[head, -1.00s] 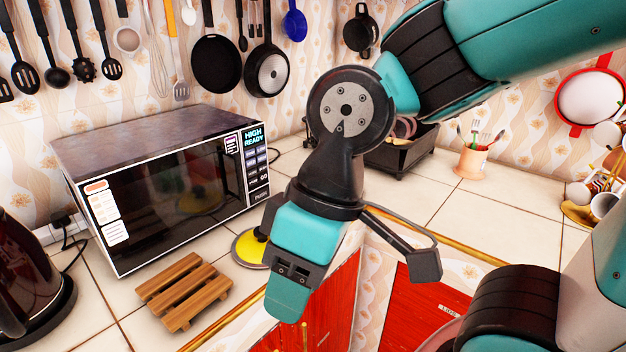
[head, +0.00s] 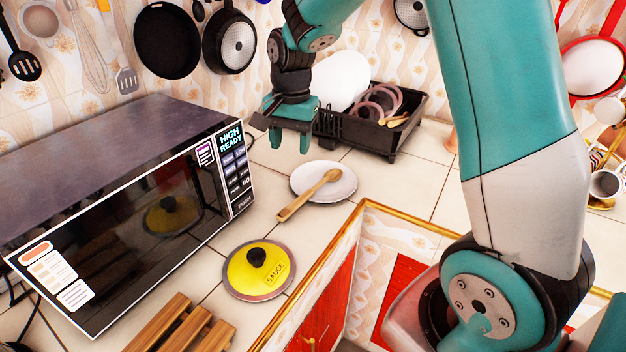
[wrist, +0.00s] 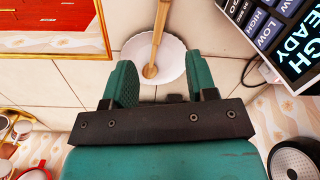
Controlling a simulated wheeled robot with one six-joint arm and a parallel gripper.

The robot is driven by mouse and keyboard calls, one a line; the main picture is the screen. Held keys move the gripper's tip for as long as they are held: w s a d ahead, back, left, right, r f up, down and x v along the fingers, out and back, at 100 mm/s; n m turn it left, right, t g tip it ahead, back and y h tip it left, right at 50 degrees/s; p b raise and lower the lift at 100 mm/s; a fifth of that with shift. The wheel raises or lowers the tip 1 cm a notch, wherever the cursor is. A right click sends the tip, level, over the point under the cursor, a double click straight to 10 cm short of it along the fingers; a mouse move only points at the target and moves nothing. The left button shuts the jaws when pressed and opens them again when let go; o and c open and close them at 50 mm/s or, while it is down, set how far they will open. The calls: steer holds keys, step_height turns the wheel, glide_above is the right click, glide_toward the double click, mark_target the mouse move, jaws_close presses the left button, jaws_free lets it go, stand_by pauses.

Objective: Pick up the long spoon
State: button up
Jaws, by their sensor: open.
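A long wooden spoon (head: 308,195) lies across a small white plate (head: 306,174) on the tiled counter. Its bowl is on the plate and its handle sticks out over the edge toward the lower left. My gripper (head: 289,138) is open and empty, above and behind the plate, fingers pointing down. In the wrist view the spoon (wrist: 155,45) lies ahead of my gripper (wrist: 157,80), roughly in line with the gap between the green fingers. Its bowl end is nearer to me and its handle leaves the top of the picture. The plate (wrist: 174,62) is under it.
A microwave (head: 130,215) stands left of the plate. A yellow sauce lid (head: 243,275) lies in front of it. A black dish rack (head: 375,140) stands behind, to the right. Pans (head: 166,40) hang on the wall. The counter's edge (head: 330,242) is close in front.

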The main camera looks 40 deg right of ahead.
steer(key=w+d+f+m, duration=0.3)
steer(key=d, duration=0.1)
steer(key=p, duration=0.3)
glide_above(302, 200)
steer(key=shift+h, duration=0.3)
step_height(302, 200, down, 10)
steer(key=shift+w, duration=0.1)
steer(key=shift+f+p, duration=1.2)
steer(key=shift+f, duration=1.95)
steer(key=c, duration=1)
